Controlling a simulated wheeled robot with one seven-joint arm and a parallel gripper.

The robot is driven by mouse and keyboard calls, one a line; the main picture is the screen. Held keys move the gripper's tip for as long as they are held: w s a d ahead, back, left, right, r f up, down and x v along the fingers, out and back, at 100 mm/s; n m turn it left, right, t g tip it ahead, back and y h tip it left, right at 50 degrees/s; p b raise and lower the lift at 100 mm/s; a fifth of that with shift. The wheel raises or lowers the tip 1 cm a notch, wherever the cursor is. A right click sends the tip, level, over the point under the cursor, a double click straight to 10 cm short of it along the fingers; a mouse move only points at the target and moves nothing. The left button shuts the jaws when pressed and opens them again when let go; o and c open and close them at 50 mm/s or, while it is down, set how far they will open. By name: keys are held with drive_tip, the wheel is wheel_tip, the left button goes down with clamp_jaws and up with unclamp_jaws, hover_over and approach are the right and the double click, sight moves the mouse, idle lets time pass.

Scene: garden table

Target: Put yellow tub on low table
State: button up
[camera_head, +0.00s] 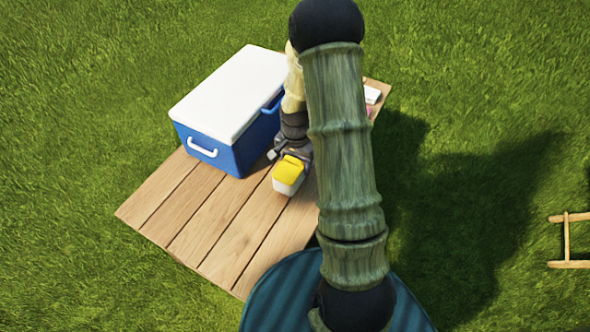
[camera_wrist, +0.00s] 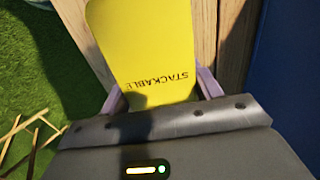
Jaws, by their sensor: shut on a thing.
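The yellow tub (camera_head: 290,171) is at my gripper, over the wooden slatted table (camera_head: 213,230) and just right of the blue cooler. Its top is yellow and its lower side looks pale. My gripper (camera_head: 281,158) is shut on the tub. In the wrist view the yellow tub (camera_wrist: 150,50) fills the upper middle, with the word "STACKABLE" on it. The purple fingers of my gripper (camera_wrist: 160,93) lie along its two sides. I cannot tell whether the tub touches the boards.
A blue cooler (camera_head: 215,150) with a white lid stands on the table's left part. A white item (camera_head: 372,94) lies at the table's far right. The near boards are clear. A wooden frame (camera_head: 567,240) stands on the grass at right.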

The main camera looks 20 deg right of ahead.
sight(296, 160)
wheel_tip(296, 160, down, 3)
drive_tip(key=shift+d+r+b, duration=0.1)
drive_tip(key=shift+b, duration=0.3)
drive_tip(key=shift+f, duration=0.2)
drive_tip(key=shift+f, duration=0.1)
drive_tip(key=o, duration=1.3)
wheel_tip(296, 160, up, 12)
drive_tip(key=p, duration=0.4)
